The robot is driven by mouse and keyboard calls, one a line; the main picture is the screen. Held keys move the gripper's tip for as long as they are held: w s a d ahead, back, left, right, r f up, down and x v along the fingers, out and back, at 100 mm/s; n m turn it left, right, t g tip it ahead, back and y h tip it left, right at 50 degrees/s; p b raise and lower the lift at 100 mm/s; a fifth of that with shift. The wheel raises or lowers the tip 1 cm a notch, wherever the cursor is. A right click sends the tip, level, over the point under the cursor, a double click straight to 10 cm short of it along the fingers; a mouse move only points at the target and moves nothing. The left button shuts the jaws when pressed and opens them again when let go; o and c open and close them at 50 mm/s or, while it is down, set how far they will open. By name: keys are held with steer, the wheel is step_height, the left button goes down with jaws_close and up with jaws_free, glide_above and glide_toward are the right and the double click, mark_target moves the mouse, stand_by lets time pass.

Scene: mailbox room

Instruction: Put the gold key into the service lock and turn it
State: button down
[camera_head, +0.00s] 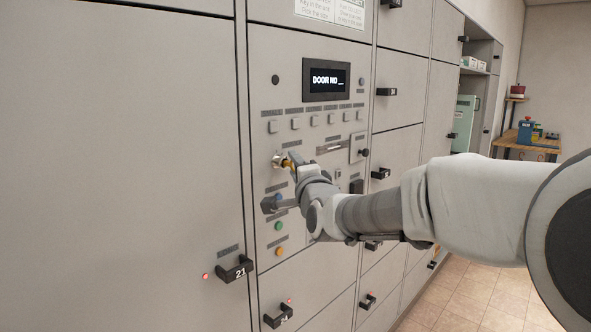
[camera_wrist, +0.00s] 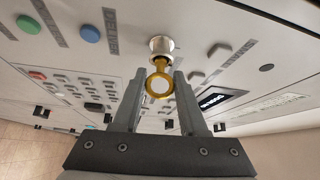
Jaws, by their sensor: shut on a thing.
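The gold key (camera_wrist: 159,84) has its round head between the two fingers of my gripper (camera_wrist: 160,92) in the wrist view. Its shaft points at the service lock (camera_wrist: 161,45), a silver round cylinder on the panel, and meets its face. How deep the shaft sits in the lock cannot be told. In the head view the lock (camera_head: 278,161) is at the panel's left side. A bit of the gold key (camera_head: 288,163) shows between the lock and my gripper (camera_head: 294,165), which is shut on the key.
The panel has a display (camera_head: 326,80) reading "DOOR NO", a row of small buttons, and a blue (camera_head: 278,197), a green (camera_head: 279,226) and an orange button (camera_head: 280,251) below the lock. Locker doors with black handles surround the panel.

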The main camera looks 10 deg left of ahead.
steer(key=shift+n+t+b, duration=0.3)
steer(key=shift+n+b, duration=0.2)
steer(key=shift+b, duration=0.7)
steer(key=shift+c, duration=1.8)
jaws_free()
steer(key=s+d+p, duration=0.1)
steer(key=s+d, duration=0.4)
steer(key=d, duration=0.2)
steer(key=shift+s, duration=0.3)
